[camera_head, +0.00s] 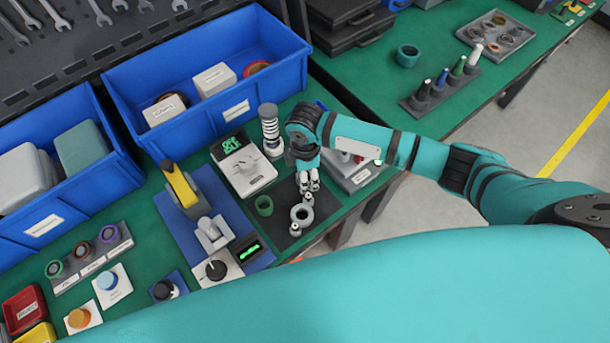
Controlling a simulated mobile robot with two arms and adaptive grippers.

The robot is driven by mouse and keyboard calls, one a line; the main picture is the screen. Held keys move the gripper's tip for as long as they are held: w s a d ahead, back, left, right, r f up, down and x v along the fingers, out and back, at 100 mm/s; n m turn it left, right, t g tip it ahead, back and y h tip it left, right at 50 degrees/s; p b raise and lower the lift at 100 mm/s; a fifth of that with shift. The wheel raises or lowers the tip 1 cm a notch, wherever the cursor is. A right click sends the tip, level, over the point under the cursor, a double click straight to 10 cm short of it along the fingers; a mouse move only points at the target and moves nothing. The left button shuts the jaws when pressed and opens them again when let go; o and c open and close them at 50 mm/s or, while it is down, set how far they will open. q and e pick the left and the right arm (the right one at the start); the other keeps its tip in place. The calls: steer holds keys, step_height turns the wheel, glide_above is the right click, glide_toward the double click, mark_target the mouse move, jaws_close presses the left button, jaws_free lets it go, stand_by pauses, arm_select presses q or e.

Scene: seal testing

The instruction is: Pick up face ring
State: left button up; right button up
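A grey ring (302,215), which looks like the face ring, lies on a dark mat (285,238) near the front edge of the green bench. A thinner green ring (264,206) lies to its left. My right gripper (308,194) points down just behind the grey ring, with its fingertips close to the ring's far side. The ring shows outside the fingers; whether they touch it is unclear. The finger gap is too small to read. My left gripper is out of view.
A white scale (246,172) and a coil-like post (269,128) stand behind the mat. A blue-based fixture with a yellow lever (181,186) stands to the left. Blue bins (208,117) line the back. A small metal part (294,230) lies beside the grey ring.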

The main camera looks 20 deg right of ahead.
steer(key=c, duration=0.9)
steer(key=shift+r, duration=0.15)
